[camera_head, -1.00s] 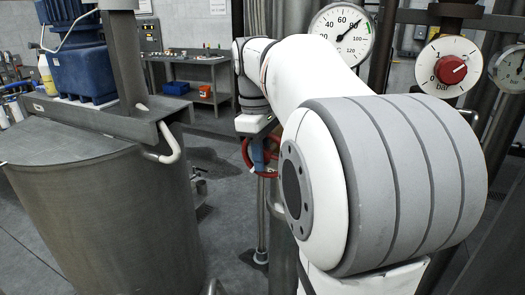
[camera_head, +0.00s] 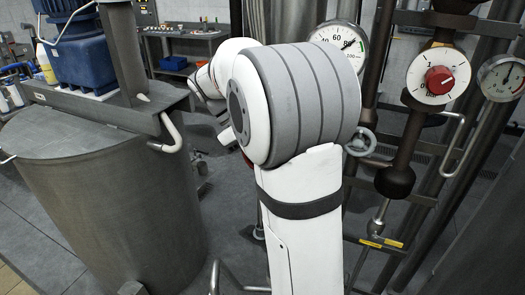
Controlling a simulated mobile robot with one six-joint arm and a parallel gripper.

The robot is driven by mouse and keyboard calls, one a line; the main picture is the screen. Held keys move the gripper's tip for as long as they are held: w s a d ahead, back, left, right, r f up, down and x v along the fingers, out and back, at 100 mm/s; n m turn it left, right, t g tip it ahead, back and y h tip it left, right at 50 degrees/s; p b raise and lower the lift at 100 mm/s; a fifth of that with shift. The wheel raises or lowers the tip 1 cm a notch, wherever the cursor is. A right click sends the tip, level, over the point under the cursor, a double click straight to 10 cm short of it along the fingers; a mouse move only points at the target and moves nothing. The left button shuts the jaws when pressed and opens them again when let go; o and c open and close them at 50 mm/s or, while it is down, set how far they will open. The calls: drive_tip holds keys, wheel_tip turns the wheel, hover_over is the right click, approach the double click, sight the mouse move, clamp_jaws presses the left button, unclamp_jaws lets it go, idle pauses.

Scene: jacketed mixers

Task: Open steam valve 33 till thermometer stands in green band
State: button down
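The thermometer dial (camera_head: 343,40) stands behind my arm, its lower left part covered. Its needle points to the upper right, near the 80 side; a green band shows at its right edge, but I cannot tell whether the needle is in it. A small bit of red (camera_head: 247,161) shows beside my arm, probably the red handwheel, which is otherwise hidden. My gripper is hidden behind my own arm, so I cannot see its fingers or what they touch. No number 33 is readable.
A red-knobbed bar dial (camera_head: 438,78) and a second gauge (camera_head: 502,78) are on the right-hand pipes. A grey handwheel (camera_head: 360,142) sits right of my arm. A large steel tank (camera_head: 105,215) stands left. A bench (camera_head: 185,50) is at the back.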

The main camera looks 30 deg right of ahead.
drive_tip(key=shift+r, duration=0.1)
idle(0.3)
drive_tip(key=c, duration=1.3)
unclamp_jaws()
drive_tip(key=shift+w, duration=0.15)
drive_tip(key=b+v, duration=0.1)
drive_tip(key=v, duration=0.6)
drive_tip(key=shift+w+a+r, duration=0.1)
drive_tip(key=shift+a+r, duration=0.05)
drive_tip(key=shift+r, duration=0.1)
drive_tip(key=a+f+t+y+b, duration=0.2)
drive_tip(key=a+f+t, duration=0.1)
drive_tip(key=a, duration=0.3)
drive_tip(key=s+a+f+m+t+y, duration=0.1)
drive_tip(key=s+f+m+t, duration=0.1)
drive_tip(key=s+f, duration=0.2)
drive_tip(key=s+f+m+t+y+b, duration=0.1)
drive_tip(key=s+f+m+t, duration=0.1)
drive_tip(key=s+f, duration=0.3)
drive_tip(key=s+a+f+m+t+b, duration=0.1)
drive_tip(key=s+f+m+t, duration=0.1)
drive_tip(key=s, duration=0.6)
drive_tip(key=shift+s+a+f+m+t+y, duration=0.1)
drive_tip(key=shift+a+f+m+t+y, duration=0.1)
drive_tip(key=shift+f+m, duration=0.35)
drive_tip(key=shift+s+a+f+m+t+y, duration=0.1)
drive_tip(key=shift+f+m+y, duration=0.15)
drive_tip(key=shift+f, duration=0.6)
